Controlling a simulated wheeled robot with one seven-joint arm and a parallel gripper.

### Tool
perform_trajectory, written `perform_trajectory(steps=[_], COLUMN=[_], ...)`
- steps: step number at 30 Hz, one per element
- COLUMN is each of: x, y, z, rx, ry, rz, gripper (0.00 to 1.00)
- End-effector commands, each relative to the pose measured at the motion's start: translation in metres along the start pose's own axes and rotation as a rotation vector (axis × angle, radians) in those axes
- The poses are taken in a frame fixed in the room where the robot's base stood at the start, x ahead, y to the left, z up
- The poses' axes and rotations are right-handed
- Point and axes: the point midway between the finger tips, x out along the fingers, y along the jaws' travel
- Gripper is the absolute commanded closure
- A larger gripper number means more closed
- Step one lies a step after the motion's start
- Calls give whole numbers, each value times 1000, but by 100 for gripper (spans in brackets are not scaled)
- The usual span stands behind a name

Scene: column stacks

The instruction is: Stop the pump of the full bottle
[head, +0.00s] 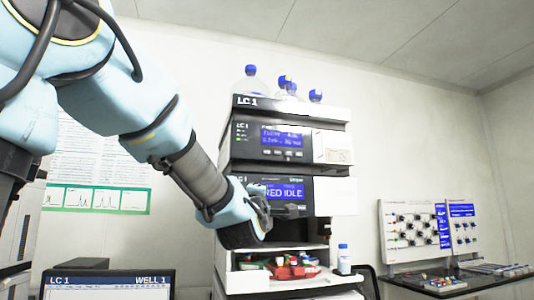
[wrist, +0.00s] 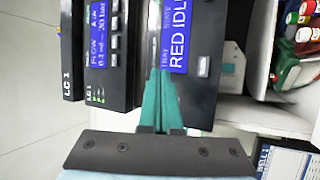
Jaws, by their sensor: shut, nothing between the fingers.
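The LC 1 stack stands in the middle of the head view. Its pump module (head: 272,141) has a blue display with flow and pressure lines and a row of small buttons. In the wrist view this pump module (wrist: 108,50) appears turned sideways, with buttons beside its display. Several blue-capped clear bottles (head: 250,86) stand on top of the stack; I cannot tell which is full. My gripper (wrist: 159,78) has its teal fingers shut and empty. It is in front of the lower module (head: 325,193), whose display reads "RED IDLE", beside the pump module. Contact is unclear.
An open bay (head: 280,268) below holds red and green items. A small blue-capped bottle (head: 343,260) stands at its right. A screen (head: 105,284) labelled LC 1 and WELL 1 is at lower left. A side bench (head: 460,283) with panels is at right.

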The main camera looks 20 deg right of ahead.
Motion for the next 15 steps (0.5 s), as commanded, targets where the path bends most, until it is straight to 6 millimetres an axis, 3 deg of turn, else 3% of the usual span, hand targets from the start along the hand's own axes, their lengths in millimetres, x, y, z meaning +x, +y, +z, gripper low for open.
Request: perform_trajectory(steps=[1,3,6,10,15], x=[2,2,-2,-7,-9], y=[28,61,97,123,130], z=[8,15,21,24,25], rx=[-68,-161,-269,-353,-379], ry=[7,17,26,30,33], rz=[70,160,261,336,359], gripper=[100,100,100,100,100])
